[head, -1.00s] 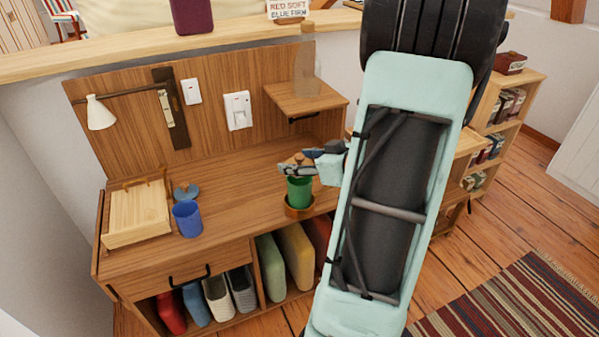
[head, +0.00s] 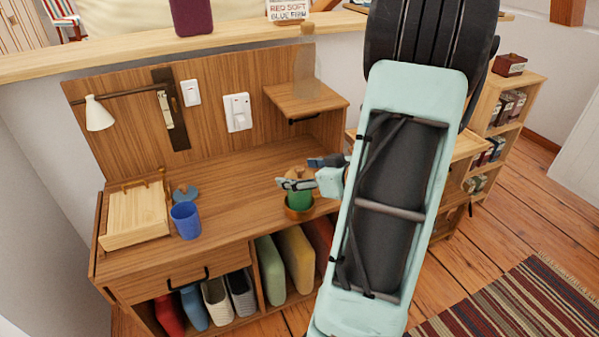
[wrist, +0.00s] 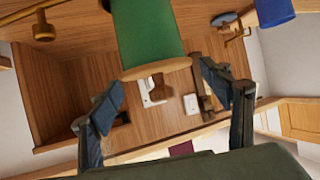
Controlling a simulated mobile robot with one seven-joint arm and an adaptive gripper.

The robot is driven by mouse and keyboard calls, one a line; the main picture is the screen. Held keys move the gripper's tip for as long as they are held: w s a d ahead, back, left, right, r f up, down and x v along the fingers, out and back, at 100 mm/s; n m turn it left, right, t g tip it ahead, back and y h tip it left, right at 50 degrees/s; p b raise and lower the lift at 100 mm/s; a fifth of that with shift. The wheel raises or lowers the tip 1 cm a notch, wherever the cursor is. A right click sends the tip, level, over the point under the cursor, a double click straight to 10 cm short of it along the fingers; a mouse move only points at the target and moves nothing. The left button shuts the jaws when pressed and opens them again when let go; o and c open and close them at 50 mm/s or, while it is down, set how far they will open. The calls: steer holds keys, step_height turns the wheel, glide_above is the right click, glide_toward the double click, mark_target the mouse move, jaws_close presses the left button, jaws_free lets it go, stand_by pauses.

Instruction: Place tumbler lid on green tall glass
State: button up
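The green tall glass (head: 299,201) stands upright on the desk at its front right. The tumbler lid (head: 297,184), a tan disc with a small wooden knob, sits on the glass's rim. In the wrist view the green glass (wrist: 148,35) appears upside down, with the lid (wrist: 156,68) flat across its mouth and the knob pointing down the picture. My gripper (head: 309,173) is open, its fingers spread to either side of the lid. In the wrist view the gripper's fingers (wrist: 165,105) are wide apart, with clear gaps to the lid and nothing held.
A blue cup (head: 186,221), a blue lid (head: 184,191) and a wooden rack (head: 137,216) stand at the left. A raised shelf (head: 306,98) with a clear bottle is behind. The desk's middle is clear.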

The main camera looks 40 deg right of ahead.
steer(key=shift+r, duration=0.25)
steer(key=p+v, duration=0.3)
steer(key=v, duration=0.9)
steer(key=shift+r+p, duration=0.2)
steer(key=shift+p, duration=0.2)
